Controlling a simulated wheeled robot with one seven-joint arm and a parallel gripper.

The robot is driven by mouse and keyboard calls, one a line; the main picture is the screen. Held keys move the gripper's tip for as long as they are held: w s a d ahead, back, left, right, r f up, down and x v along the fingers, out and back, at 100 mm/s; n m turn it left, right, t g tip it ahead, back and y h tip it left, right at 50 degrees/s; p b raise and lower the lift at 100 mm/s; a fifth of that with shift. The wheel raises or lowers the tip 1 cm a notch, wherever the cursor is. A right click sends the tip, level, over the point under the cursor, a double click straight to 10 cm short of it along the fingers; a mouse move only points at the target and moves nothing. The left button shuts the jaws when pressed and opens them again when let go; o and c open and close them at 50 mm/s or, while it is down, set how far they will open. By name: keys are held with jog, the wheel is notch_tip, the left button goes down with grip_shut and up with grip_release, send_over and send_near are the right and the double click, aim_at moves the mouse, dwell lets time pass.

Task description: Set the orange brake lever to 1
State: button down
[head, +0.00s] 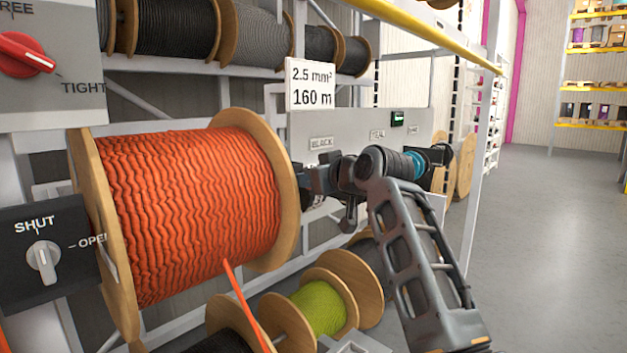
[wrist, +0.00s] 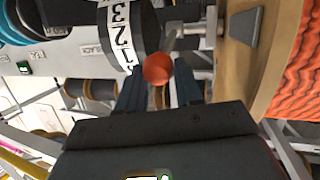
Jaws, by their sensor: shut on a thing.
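The orange brake lever shows in the wrist view as a round orange knob (wrist: 158,68) between the two dark fingers of my gripper (wrist: 160,78). The fingers are shut on the knob. Beside it is a dark drum with a white number scale (wrist: 121,36) reading 1, 2, 3; the 1 is the end closest to the knob. I cannot tell exactly which number the lever points at. In the head view my gripper (head: 318,180) is at the right side of the orange cable reel (head: 190,215), and hides the lever and scale.
A red TIGHT knob (head: 27,55) and a SHUT/OPEN switch (head: 43,262) are at the left. A 160 m sign (head: 312,84) stands above my gripper. A lime-green reel (head: 318,307) sits below. The floor at right (head: 560,220) is clear.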

jog(key=shift+r, duration=0.25)
jog(key=c, duration=1.1)
grip_release()
jog(key=shift+c, duration=0.2)
jog(key=o, duration=0.4)
jog(key=shift+f, duration=0.2)
jog(key=b+v, duration=0.1)
jog(key=v, duration=0.6)
jog(key=shift+s+d+r, duration=0.1)
jog(key=shift+s+d, duration=0.05)
jog(key=shift+s, duration=0.2)
